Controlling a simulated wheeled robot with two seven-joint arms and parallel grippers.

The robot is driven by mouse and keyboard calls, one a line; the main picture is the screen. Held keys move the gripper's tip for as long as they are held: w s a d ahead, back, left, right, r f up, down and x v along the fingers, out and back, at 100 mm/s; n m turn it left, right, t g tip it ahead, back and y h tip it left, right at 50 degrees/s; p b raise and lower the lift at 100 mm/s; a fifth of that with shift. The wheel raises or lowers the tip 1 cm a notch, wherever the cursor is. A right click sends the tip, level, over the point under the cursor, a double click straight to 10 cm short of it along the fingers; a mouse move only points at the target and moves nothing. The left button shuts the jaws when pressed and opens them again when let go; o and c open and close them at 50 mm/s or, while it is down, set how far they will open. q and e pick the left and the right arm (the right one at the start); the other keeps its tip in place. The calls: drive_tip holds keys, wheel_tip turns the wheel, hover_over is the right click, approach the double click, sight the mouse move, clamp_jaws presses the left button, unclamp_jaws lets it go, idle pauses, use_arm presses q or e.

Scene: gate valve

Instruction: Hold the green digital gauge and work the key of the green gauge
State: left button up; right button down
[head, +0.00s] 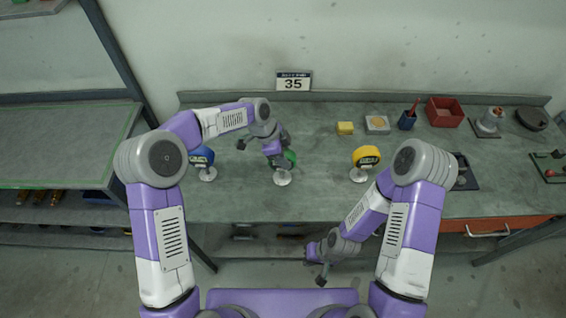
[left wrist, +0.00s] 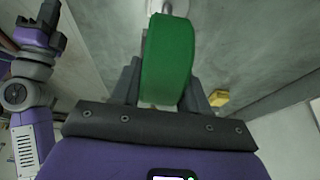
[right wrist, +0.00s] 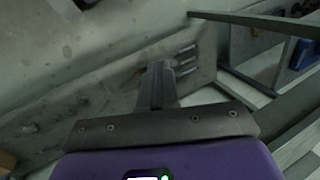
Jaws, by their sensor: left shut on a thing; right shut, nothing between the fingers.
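The green gauge (head: 290,157) stands on a round pale base (head: 282,178) near the middle of the bench, mostly hidden behind my left gripper (head: 279,158) in the head view. In the left wrist view, the green gauge (left wrist: 167,62) shows its edge between the two fingers of my left gripper (left wrist: 164,85), which is shut on it. Its face and key are hidden from me. My right gripper (head: 322,279) is in front of the bench, apart from the gauge. Its fingers are shut and empty in the right wrist view (right wrist: 157,82).
A blue gauge (head: 202,157) stands left of the green one and a yellow gauge (head: 366,157) stands right, each on a base. A yellow block (head: 345,128), a pen cup (head: 407,121) and a red bin (head: 445,112) are farther back. The bench front edge (head: 330,221) separates my right gripper from the gauges.

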drive_tip(key=s+a+r+n+g+h, duration=0.2)
drive_tip(key=a+r+n+g+h, duration=0.15)
drive_tip(key=n, duration=1.05)
drive_tip(key=w+a+r+n+t+h, duration=0.2)
drive_tip(key=w+r+n+t, duration=0.2)
drive_tip(key=n, duration=0.1)
drive_tip(key=w+a+r+n+t+h, duration=0.2)
drive_tip(key=w+r+n+t, duration=0.2)
drive_tip(key=r+n, duration=0.1)
drive_tip(key=w+a+r+n+t+h, duration=0.2)
drive_tip(key=w+r+n+t, duration=0.2)
drive_tip(key=r+n, duration=0.1)
drive_tip(key=shift+w+a+r+n+t+h, duration=0.25)
drive_tip(key=shift+a+n+t+h, duration=0.1)
drive_tip(key=shift+n, duration=0.55)
drive_tip(key=shift+d, duration=0.1)
drive_tip(key=shift+w+d, duration=0.15)
drive_tip(key=shift+w, duration=4.25)
drive_tip(key=shift+w, duration=0.15)
